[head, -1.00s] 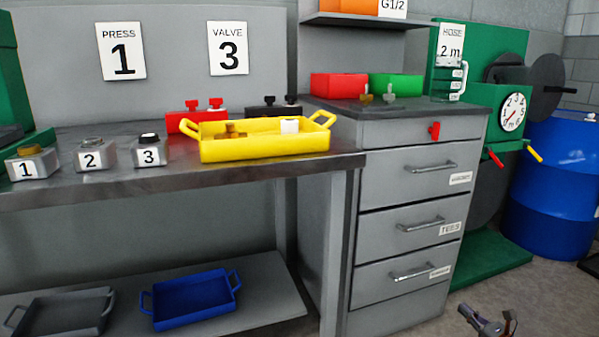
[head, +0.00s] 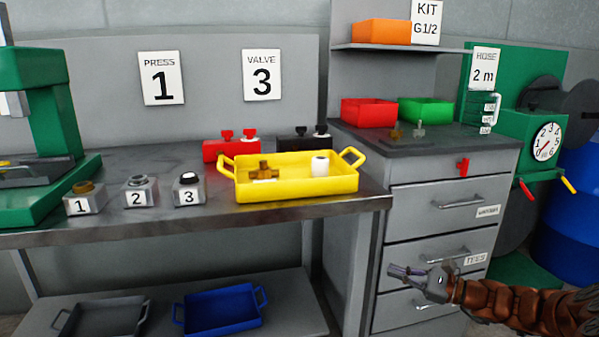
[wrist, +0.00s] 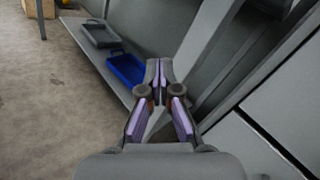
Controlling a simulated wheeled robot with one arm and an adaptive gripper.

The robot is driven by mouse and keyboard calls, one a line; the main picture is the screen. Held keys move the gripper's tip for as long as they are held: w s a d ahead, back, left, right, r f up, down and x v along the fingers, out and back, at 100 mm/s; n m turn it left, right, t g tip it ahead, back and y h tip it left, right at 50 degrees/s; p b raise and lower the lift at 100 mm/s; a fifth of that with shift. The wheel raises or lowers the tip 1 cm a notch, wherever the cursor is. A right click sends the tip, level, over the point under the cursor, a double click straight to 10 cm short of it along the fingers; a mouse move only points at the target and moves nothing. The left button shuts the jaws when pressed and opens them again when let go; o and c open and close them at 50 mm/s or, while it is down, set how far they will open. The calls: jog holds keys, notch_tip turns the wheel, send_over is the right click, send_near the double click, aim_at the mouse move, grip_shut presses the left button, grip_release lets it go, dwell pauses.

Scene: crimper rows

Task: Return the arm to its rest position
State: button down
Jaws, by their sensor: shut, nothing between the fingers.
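My gripper (head: 400,271) shows at the lower right of the head view, in front of the drawer cabinet's lower drawers. My arm reaches in from the right edge. The gripper is shut and empty; its fingers also show close together in the wrist view (wrist: 159,75). It is apart from the workbench and its objects. In the wrist view the cabinet's grey front lies to the right of the fingers, and the lower shelf with trays lies ahead.
The workbench (head: 340,207) holds a yellow tray (head: 300,188) with a brass fitting and a white piece. The drawer cabinet (head: 405,215) stands right of it. A blue tray (head: 220,311) and grey tray (head: 100,318) lie on the lower shelf. Open floor (wrist: 65,120) shows at left.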

jog(key=s+a+r+n+g+p, duration=0.65)
jog(key=s+a+r, duration=0.25)
jog(key=a+r, duration=0.35)
jog(key=s+a+r+n+g+h+p, duration=0.2)
jog(key=s+a+r+n+p, duration=0.15)
jog(key=s, duration=0.35)
jog(key=s+a+r+n+g+h+p, duration=0.2)
jog(key=s+a+n+g+p, duration=0.15)
jog(key=s, duration=0.35)
jog(key=s+d+r+n+h+p, duration=0.2)
jog(key=s+d+r+h+p, duration=0.1)
jog(key=s, duration=0.3)
jog(key=s+d+r+n+h+p, duration=0.2)
jog(key=s+d+r+h+p, duration=0.1)
jog(key=s+d+h+p, duration=0.1)
jog(key=s+d+r+n+t+h+p, duration=0.1)
jog(key=s+d+r+n+h+p, duration=0.1)
jog(key=s+d+p, duration=0.4)
jog(key=s+r+h, duration=0.1)
jog(key=s+h, duration=0.1)
jog(key=s, duration=0.2)
jog(key=shift+p, duration=0.3)
jog(key=shift+d, duration=0.1)
